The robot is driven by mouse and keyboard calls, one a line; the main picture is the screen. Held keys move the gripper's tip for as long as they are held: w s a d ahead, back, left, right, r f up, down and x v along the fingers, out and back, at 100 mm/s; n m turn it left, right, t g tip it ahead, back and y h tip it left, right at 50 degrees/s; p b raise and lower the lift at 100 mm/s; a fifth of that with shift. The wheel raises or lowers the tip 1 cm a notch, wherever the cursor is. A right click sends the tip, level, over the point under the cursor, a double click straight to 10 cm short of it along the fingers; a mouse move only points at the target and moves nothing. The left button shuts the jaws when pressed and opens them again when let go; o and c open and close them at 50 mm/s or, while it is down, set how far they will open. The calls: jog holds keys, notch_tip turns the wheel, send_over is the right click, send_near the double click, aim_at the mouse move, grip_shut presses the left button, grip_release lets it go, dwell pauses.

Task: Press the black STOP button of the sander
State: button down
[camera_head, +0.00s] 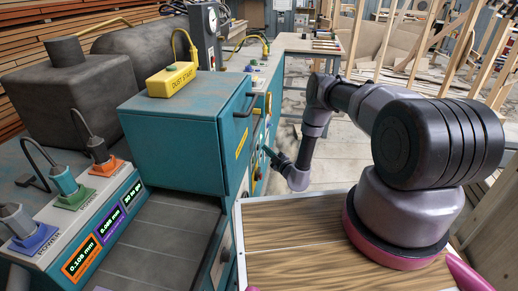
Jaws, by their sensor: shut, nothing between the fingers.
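The sander is a teal machine (180,145) at the centre left, with a grey slatted bed in front. Its control panel (256,165) is on the right side face and seen at a steep angle. Small coloured controls show on it, but I cannot make out which one is the black STOP button; my arm may hide part of the panel. My gripper (267,151) is shut and empty. Its tip points left at the panel, close to it; I cannot tell whether it touches.
A yellow box labelled DUST (171,80) sits on top of the sander. A row of power plugs and digital readouts (82,264) is at lower left. A workbench (300,42) stands behind, and timber frames (420,40) stand at back right. Some floor (335,150) beyond my arm is clear.

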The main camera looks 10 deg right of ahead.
jog(key=shift+w+a, duration=0.1)
jog(key=shift+a, duration=0.15)
jog(key=shift+w+a, duration=0.15)
jog(key=shift+a, duration=0.3)
dwell(0.8)
jog(key=shift+d, duration=0.15)
jog(key=shift+s+d, duration=0.3)
jog(key=shift+d, duration=0.35)
jog(key=d, duration=0.1)
jog(key=s+d, duration=0.1)
jog(key=d, duration=0.2)
jog(key=shift+s+d, duration=0.25)
jog(key=shift+d, duration=0.15)
jog(key=shift+s, duration=0.1)
dwell(0.5)
